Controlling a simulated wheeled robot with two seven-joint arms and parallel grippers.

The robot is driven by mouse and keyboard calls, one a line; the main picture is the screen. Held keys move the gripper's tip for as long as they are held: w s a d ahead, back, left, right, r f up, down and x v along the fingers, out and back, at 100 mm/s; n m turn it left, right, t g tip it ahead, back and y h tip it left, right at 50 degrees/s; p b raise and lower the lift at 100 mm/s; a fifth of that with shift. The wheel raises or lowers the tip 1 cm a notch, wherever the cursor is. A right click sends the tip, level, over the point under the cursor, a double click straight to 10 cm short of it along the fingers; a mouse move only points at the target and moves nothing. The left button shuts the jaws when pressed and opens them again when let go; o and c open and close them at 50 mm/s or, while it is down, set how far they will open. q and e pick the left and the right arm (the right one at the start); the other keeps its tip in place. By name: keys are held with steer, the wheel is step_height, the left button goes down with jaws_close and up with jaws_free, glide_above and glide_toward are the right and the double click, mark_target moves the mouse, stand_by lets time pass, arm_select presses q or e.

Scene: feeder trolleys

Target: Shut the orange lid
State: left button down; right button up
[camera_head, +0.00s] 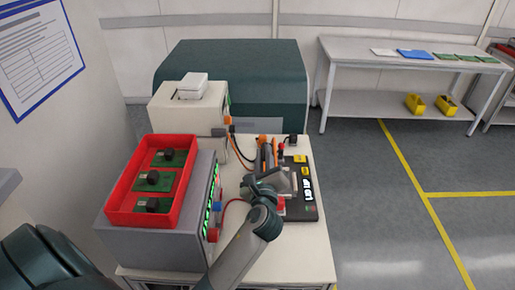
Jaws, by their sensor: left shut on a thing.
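The orange lid (275,152) shows as narrow orange edges standing up at the left side of a dark fixture (307,208) on the bench. It looks raised, but its angle is hard to tell. My left gripper (284,183) is at the lid, shut on it. The wrist and fingers hide the lid's lower part and the exact contact.
A red tray (112,202) with green boards sits on a grey box with lit green indicators at the left. A white device (168,117) stands behind, with cables. A far table (362,58) stands at back right. The floor at right is clear.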

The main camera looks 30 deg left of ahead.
arm_select(q)
steer(key=shift+w+d+f+p, duration=0.15)
steer(key=shift+w+d+f, duration=0.2)
steer(key=shift+d, duration=0.25)
steer(key=shift+w+d+f+p, duration=0.15)
steer(key=shift+w+d+f, duration=0.1)
steer(key=shift+d+f, duration=0.25)
steer(key=shift+w+d+f, duration=0.3)
steer(key=shift+w+d, duration=0.2)
steer(key=shift+d, duration=0.3)
